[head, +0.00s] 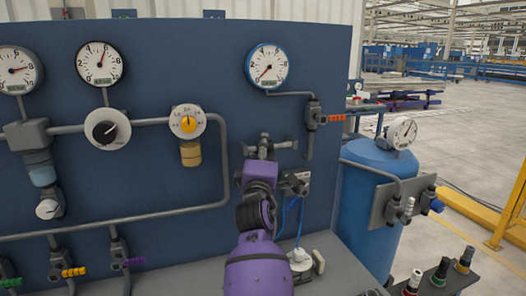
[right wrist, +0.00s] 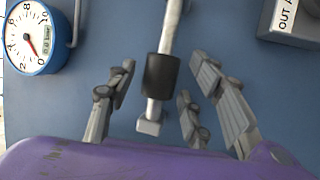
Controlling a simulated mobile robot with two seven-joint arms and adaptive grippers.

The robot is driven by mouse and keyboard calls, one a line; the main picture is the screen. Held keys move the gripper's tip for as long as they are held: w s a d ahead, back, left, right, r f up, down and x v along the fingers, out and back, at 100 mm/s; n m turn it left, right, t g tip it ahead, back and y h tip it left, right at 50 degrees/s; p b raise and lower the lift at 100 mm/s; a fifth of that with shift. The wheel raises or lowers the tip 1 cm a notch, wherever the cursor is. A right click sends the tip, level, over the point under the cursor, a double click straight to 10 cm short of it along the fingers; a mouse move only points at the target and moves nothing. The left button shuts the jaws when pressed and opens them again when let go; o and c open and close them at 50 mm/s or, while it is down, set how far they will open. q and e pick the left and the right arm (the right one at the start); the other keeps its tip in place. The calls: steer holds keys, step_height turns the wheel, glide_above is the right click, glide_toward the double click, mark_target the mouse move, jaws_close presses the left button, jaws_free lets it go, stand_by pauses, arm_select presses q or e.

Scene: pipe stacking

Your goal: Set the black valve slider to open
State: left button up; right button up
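The black valve slider (right wrist: 161,75) is a short black sleeve around a light metal pipe (right wrist: 153,112) in the right wrist view. The pipe ends in a grey block (right wrist: 149,126) below the sleeve. My right gripper (head: 265,147) is at the blue panel in the head view, its purple arm rising from the bottom. In the right wrist view its grey fingers are spread, one left of the sleeve and two right of it, with visible gaps. I cannot tell their depth relative to the sleeve. The head view does not clearly show the slider behind my gripper. My left gripper is not in view.
A blue-rimmed gauge (head: 266,66) is above my right gripper. A labelled grey box (right wrist: 289,22) is close to its right fingers. A valve with an orange handle (head: 330,118) and a blue tank (head: 366,215) stand to the right. Dials and pipes fill the panel's left.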

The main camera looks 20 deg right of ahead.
steer(key=c, duration=0.8)
jaws_close()
